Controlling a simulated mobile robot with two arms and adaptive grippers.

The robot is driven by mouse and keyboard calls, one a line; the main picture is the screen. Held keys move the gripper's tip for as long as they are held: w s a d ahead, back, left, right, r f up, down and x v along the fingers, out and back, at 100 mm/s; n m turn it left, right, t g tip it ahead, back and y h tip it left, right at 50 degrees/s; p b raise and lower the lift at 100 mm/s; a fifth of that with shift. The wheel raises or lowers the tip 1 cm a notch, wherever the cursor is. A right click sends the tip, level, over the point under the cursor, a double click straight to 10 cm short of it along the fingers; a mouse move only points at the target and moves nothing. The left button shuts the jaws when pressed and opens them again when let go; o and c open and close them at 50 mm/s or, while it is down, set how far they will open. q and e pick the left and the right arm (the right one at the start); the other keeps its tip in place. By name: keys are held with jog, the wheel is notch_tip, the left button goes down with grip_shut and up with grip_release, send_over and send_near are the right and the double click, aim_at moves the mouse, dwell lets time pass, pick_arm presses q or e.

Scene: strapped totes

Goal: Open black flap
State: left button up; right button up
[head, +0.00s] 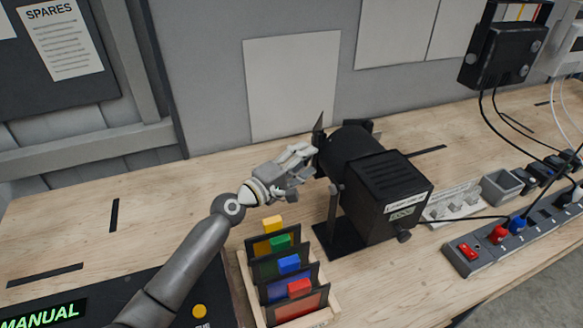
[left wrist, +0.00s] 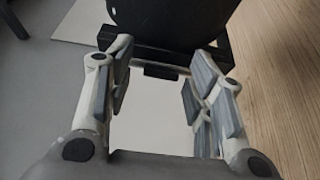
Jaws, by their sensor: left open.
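A black lamp-like device (head: 385,195) with a round barrel stands on a black base on the bench. Thin dark flaps show at the barrel's left end, one of them an upright black flap (head: 319,135). My left gripper (head: 303,160) is at that end, close beside the flaps. In the left wrist view its fingers (left wrist: 160,90) are apart with a gap between them. A dark rounded part (left wrist: 170,18) and a black bar with a small tab lie beyond the fingertips. I cannot tell whether a finger touches a flap. My right gripper is not in view.
A wooden rack (head: 245,270) of dark plates with coloured tabs stands below my left arm. A power strip (head: 475,252) with plugs and cables lies to the right. The bench left of the arm is mostly clear.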

pick_arm(q)
jog(key=v, duration=1.1)
jog(key=shift+s+a, duration=0.2)
